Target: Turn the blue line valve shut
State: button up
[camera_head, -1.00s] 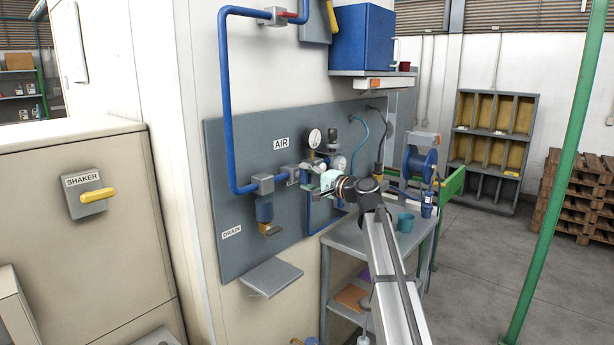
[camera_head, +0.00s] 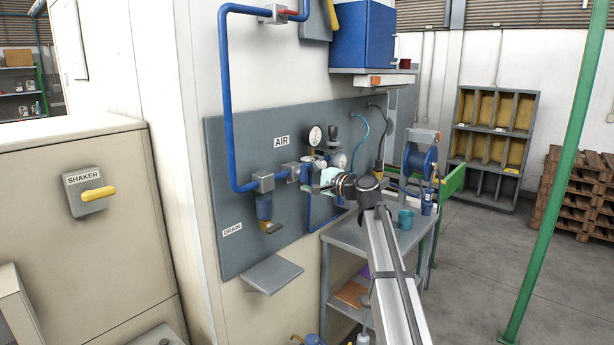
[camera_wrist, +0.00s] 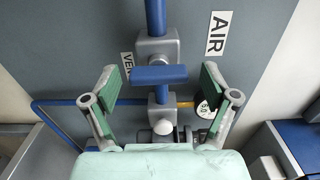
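The blue line valve shows in the wrist view as a grey block (camera_wrist: 157,48) on a blue pipe, with a flat blue handle (camera_wrist: 160,74) in front. The handle lies crosswise to the pipe there. My gripper (camera_wrist: 160,82) is open, with one green-padded finger on each side of the handle. Gaps show between both pads and the handle, and nothing is held. In the head view my gripper (camera_head: 322,180) is at the grey panel, just right of the valve (camera_head: 291,172). It partly hides the fittings there.
A pressure gauge (camera_head: 314,136) and other air fittings crowd close around my gripper. A filter bowl (camera_head: 264,207) hangs to the left. A grey cart (camera_head: 350,238) with a teal mug (camera_head: 406,219) stands below right. A red-handled valve (camera_head: 289,13) is on the upper pipe.

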jog(key=shift+s+d, duration=0.1)
jog(key=v, duration=1.1)
jog(key=shift+s+d, duration=0.25)
jog(key=shift+s, duration=0.05)
